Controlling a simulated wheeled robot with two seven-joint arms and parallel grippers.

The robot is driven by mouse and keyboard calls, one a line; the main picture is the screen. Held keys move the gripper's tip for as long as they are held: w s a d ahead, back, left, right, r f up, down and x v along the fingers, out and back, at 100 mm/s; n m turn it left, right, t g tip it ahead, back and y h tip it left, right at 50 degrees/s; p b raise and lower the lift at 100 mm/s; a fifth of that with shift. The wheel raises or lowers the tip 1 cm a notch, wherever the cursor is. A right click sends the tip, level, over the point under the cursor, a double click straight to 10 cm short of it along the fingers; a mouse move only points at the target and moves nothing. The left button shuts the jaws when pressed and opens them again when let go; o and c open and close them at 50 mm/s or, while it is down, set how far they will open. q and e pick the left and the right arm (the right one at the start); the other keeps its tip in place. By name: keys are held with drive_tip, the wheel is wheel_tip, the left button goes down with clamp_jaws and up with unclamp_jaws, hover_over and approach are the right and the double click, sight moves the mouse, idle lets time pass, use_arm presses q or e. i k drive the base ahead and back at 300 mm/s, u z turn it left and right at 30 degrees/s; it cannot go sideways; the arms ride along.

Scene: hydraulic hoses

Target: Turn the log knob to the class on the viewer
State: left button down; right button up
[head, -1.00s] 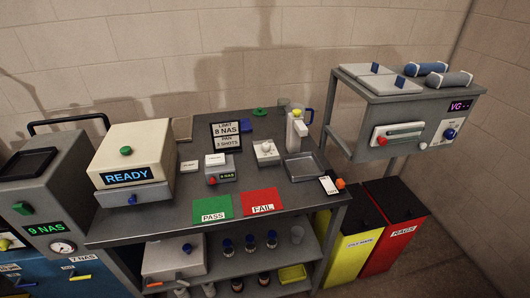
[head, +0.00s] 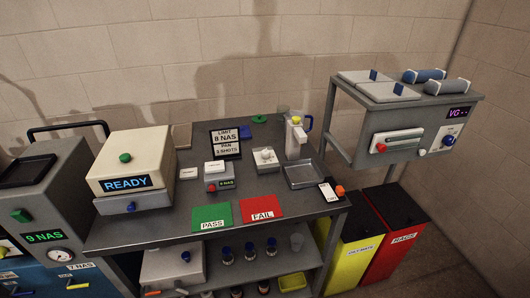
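A grey box with a white knob (head: 265,155) on top stands at the middle of the bench; which way the knob points is too small to tell. The grey machine (head: 40,205) at the far left shows 9 NAS in green (head: 44,237). I cannot tell which of these is the viewer. Neither gripper is in view.
A green PASS mat (head: 212,217) and a red FAIL mat (head: 262,208) lie at the bench front. A sign (head: 225,142) reads LIMIT 8 NAS. A bottle (head: 296,137), grey tray (head: 303,177) and phone-like device (head: 328,193) are at right, near a side stand (head: 400,140) and bins.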

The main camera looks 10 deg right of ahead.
sight(265, 153)
drive_tip(key=z, duration=0.5)
drive_tip(key=k, duration=0.6)
drive_tip(key=z, duration=1.2)
drive_tip(key=i, duration=1.05)
drive_tip(key=u, duration=0.75)
drive_tip(key=i, duration=0.45)
drive_tip(key=u, duration=0.45)
